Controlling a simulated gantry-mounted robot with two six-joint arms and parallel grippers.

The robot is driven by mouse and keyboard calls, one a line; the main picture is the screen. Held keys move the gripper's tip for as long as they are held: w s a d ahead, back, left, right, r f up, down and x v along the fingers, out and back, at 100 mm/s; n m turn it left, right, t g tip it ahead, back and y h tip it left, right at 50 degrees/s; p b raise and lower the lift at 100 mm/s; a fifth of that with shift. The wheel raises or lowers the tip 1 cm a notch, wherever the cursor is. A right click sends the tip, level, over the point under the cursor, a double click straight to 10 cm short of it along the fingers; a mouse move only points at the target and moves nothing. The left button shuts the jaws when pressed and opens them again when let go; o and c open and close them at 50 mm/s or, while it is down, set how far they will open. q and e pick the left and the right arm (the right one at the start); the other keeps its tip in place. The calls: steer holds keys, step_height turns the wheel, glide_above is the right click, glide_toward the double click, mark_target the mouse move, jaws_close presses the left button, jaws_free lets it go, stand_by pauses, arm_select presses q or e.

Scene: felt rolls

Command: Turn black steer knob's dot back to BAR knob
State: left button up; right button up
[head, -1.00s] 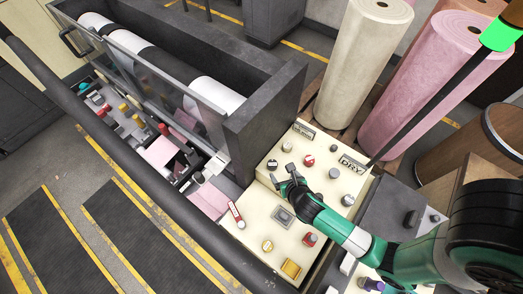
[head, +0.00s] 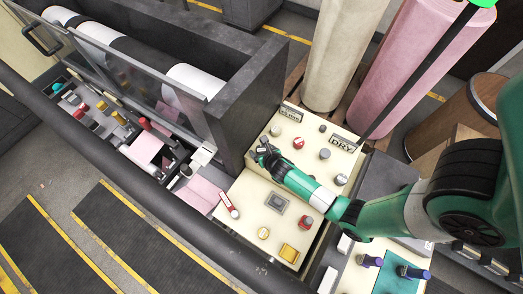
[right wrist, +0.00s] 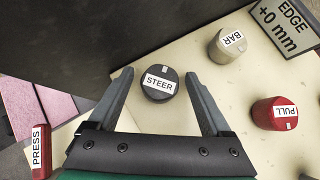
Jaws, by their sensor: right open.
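The black STEER knob (right wrist: 157,90) stands upright on the cream panel in the right wrist view. Its white label faces me, and a small pale mark shows near its far edge. The beige BAR knob (right wrist: 222,52) stands beyond it to the upper right. My right gripper (right wrist: 158,75) is open, with one finger on each side of the STEER knob and gaps between. In the head view my right gripper (head: 264,150) is over the STEER knob's place and largely hides it. The BAR knob (head: 276,130) shows just behind. My left gripper is not in view.
The red PULL knob (right wrist: 275,114) is to the right of the STEER knob, the EDGE sign (right wrist: 287,25) at the upper right. A red PRESS control (right wrist: 40,150) is at the lower left. A dark wall (head: 245,110) rises close beside the panel.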

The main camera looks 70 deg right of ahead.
steer(key=shift+c, duration=0.3)
jaws_close()
steer(key=shift+w+m, duration=0.1)
steer(key=shift+m, duration=0.2)
steer(key=shift+m+g+h, duration=0.5)
steer(key=shift+m+g, duration=0.1)
steer(key=shift+m+g+h, duration=0.3)
steer(key=shift+m+g, duration=0.2)
steer(key=shift+m, duration=0.2)
steer(key=shift+m+g+h+b, duration=0.5)
steer(key=shift+m+g+b, duration=0.9)
steer(key=shift+m, duration=0.9)
steer(key=shift+g, duration=0.3)
